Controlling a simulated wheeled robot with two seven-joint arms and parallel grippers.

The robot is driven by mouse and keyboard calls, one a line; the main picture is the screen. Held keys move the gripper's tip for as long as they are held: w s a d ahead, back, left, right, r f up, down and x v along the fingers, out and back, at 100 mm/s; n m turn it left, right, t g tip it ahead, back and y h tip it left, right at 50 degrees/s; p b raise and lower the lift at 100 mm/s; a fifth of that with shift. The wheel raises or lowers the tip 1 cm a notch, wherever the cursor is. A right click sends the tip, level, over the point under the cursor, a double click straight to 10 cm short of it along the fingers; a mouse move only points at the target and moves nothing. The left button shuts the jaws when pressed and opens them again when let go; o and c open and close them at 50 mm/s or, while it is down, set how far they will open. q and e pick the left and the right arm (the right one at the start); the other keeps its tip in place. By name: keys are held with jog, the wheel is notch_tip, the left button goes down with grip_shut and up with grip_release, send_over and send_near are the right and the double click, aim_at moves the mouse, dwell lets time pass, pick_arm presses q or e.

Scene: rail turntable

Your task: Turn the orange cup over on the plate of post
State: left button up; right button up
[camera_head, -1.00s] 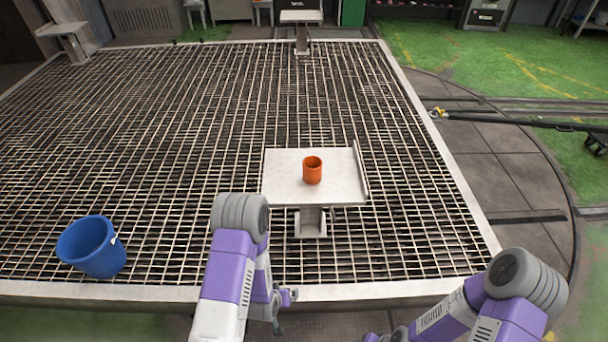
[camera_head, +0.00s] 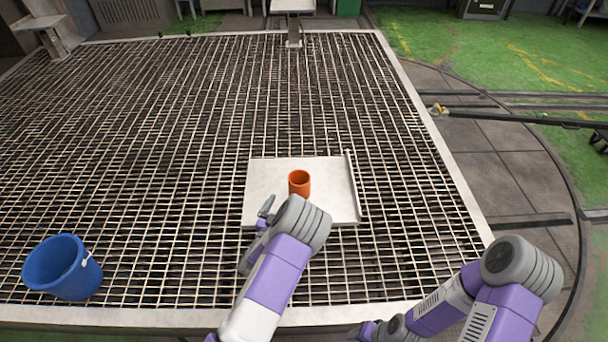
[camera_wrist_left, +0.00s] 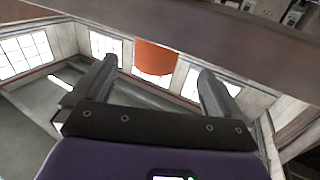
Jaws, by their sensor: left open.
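The orange cup (camera_head: 299,183) stands upright, mouth up, on the plate of the post (camera_head: 335,207). My left gripper (camera_head: 264,212) is at the plate's near left side, partly hidden by its own wrist. In the left wrist view, the open left gripper (camera_wrist_left: 156,72) has its two fingers apart with nothing held. The cup (camera_wrist_left: 155,57) shows upside down beyond and between the fingertips, apart from them as far as I can tell. The plate's edge (camera_wrist_left: 215,35) runs across the top there. My right gripper (camera_head: 366,331) is low at the bottom edge, its fingers unclear.
A blue bucket (camera_head: 64,268) stands on the grating (camera_head: 150,180) at the lower left. The plate has a raised lip (camera_head: 353,187) along its right side. Another post with a plate (camera_head: 293,8) stands at the far edge. The grating around the near post is otherwise clear.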

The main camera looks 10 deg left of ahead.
aim_at(296, 192)
pick_arm(q)
jog(key=shift+w+d+f, duration=0.1)
jog(key=shift+w, duration=0.6)
jog(key=shift+w+d+b, duration=0.2)
jog(key=shift+w+b, duration=0.15)
jog(key=shift+w, duration=0.25)
jog(key=w, duration=0.2)
jog(key=w+d+b, duration=0.1)
jog(key=w, duration=0.1)
jog(key=shift+w, duration=0.4)
jog(key=shift+c, duration=0.5)
jog(key=c, duration=1)
